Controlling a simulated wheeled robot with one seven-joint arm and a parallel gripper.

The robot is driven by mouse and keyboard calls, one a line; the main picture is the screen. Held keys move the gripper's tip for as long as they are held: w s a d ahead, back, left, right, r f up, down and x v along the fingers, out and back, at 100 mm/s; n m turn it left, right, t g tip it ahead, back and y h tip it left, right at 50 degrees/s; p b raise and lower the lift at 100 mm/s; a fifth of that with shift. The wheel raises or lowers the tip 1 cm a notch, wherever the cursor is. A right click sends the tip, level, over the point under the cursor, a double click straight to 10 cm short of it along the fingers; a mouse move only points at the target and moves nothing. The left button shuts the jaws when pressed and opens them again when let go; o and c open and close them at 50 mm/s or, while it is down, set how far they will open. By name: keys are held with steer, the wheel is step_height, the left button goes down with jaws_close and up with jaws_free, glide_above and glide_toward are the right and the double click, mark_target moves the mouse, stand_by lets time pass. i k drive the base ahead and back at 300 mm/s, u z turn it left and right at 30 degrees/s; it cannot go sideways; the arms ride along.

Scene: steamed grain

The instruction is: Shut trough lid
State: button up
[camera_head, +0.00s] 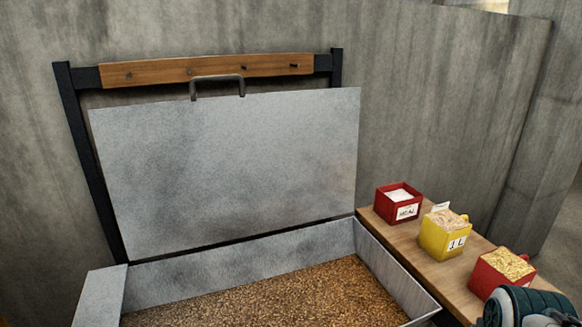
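The trough lid (230,165) is a grey metal sheet. It stands raised, leaning back near the wall behind the trough. A dark handle (217,79) sits on its top edge, in front of a wooden bar. The metal trough (240,255) lies below the lid, open, with brown grain (275,297) inside. Its near side is cut off by the bottom of the view. A dark teal and grey part of my arm (530,307) shows at the bottom right corner. My gripper's fingers cannot be made out.
A wooden shelf (415,258) runs along the trough's right side. A wooden bar (205,69) on a black frame is behind the lid.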

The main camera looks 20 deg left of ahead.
mark_target(194, 173)
steer(key=k, duration=0.75)
steer(key=u, duration=1)
steer(key=i, duration=1)
steer(key=k, duration=0.5)
steer(key=z, duration=1.05)
steer(key=i, duration=0.5)
steer(key=u, duration=1.35)
